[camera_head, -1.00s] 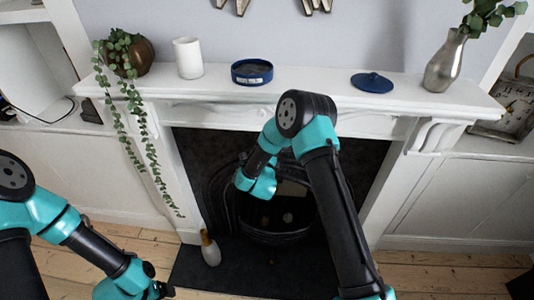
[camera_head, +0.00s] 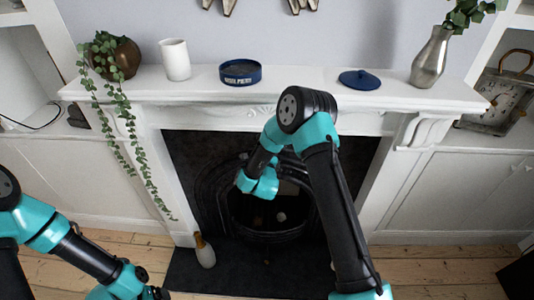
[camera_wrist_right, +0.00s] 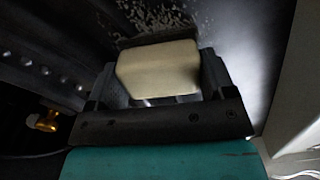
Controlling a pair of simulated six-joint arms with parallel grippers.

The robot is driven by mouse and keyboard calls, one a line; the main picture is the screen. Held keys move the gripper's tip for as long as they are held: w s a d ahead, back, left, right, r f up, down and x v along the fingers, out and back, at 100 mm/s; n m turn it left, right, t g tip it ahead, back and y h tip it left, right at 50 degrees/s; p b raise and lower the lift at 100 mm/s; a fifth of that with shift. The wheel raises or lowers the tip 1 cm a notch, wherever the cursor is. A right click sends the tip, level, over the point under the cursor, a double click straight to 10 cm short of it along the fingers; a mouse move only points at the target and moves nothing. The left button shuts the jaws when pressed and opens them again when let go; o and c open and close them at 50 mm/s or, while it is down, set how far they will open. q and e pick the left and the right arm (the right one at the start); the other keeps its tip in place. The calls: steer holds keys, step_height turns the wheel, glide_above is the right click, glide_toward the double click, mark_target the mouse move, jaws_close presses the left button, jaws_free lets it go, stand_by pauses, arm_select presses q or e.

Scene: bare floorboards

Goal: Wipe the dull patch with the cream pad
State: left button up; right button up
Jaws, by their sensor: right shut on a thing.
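The cream pad (camera_wrist_right: 158,68) is between the fingers of my right gripper (camera_wrist_right: 155,82) in the right wrist view, gripped and seen from its flat side. Beyond it is a dark surface with pale speckled marks (camera_wrist_right: 160,18); I cannot tell whether these are the dull patch or whether the pad touches them. In the head view my right arm reaches into the fireplace opening, and its gripper and the pad are hidden behind it. My left gripper (camera_head: 154,293) is at the bottom edge, partly cut off, and its fingers are not clear.
A white mantel (camera_head: 300,80) holds a trailing plant (camera_head: 115,60), a white cup (camera_head: 175,60), a blue tin (camera_head: 240,72), a blue lid (camera_head: 360,79) and a silver vase (camera_head: 430,58). A bottle (camera_head: 204,251) stands on the dark hearth (camera_head: 240,272).

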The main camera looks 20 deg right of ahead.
steer(key=shift+d, duration=0.15)
steer(key=shift+s+d, duration=0.45)
steer(key=shift+d, duration=0.35)
steer(key=shift+s+d, duration=0.4)
steer(key=shift+d, duration=0.35)
steer(key=shift+s+d, duration=0.35)
steer(key=shift+d, duration=0.5)
steer(key=shift+s+d, duration=0.3)
steer(key=shift+d, duration=0.55)
steer(key=shift+s, duration=0.1)
steer(key=shift+w+a, duration=0.45)
steer(key=shift+a, duration=0.4)
steer(key=shift+w+a, duration=0.4)
steer(key=shift+a, duration=0.45)
steer(key=shift+a, duration=0.1)
